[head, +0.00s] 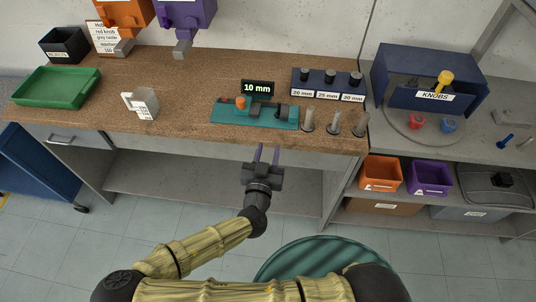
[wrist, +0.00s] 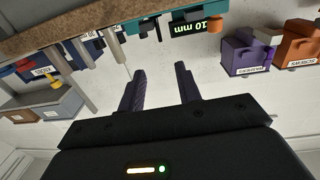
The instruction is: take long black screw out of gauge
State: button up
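The gauge (head: 254,116) is a teal device on the wooden bench, with a black display reading "10 mm" (head: 257,87) and an orange knob (head: 240,102). Dark parts sit on its right half; I cannot tell which of them is the long black screw. The gauge also shows upside down at the top of the wrist view (wrist: 178,22). My gripper (head: 267,150) is in front of the bench edge, below the gauge in the picture. Its two purple fingers (wrist: 162,75) are apart, with nothing between them.
Three grey upright posts (head: 333,124) stand right of the gauge, before a dark block with size labels (head: 327,84). A white holder (head: 141,104) and green tray (head: 56,88) are to the left. A blue knobs box (head: 425,78) stands right. The bench between holder and gauge is clear.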

aim_at(279, 106)
dwell(0.3)
jog(key=w+p, duration=0.1)
jog(key=w, duration=0.4)
jog(key=w+d+p, duration=0.1)
jog(key=w+p, duration=0.1)
jog(key=w, duration=0.4)
jog(key=w+p, duration=0.1)
jog(key=w, duration=0.5)
jog(key=shift+w+d+p, duration=0.2)
jog(key=shift+d+p, duration=0.15)
grip_shut()
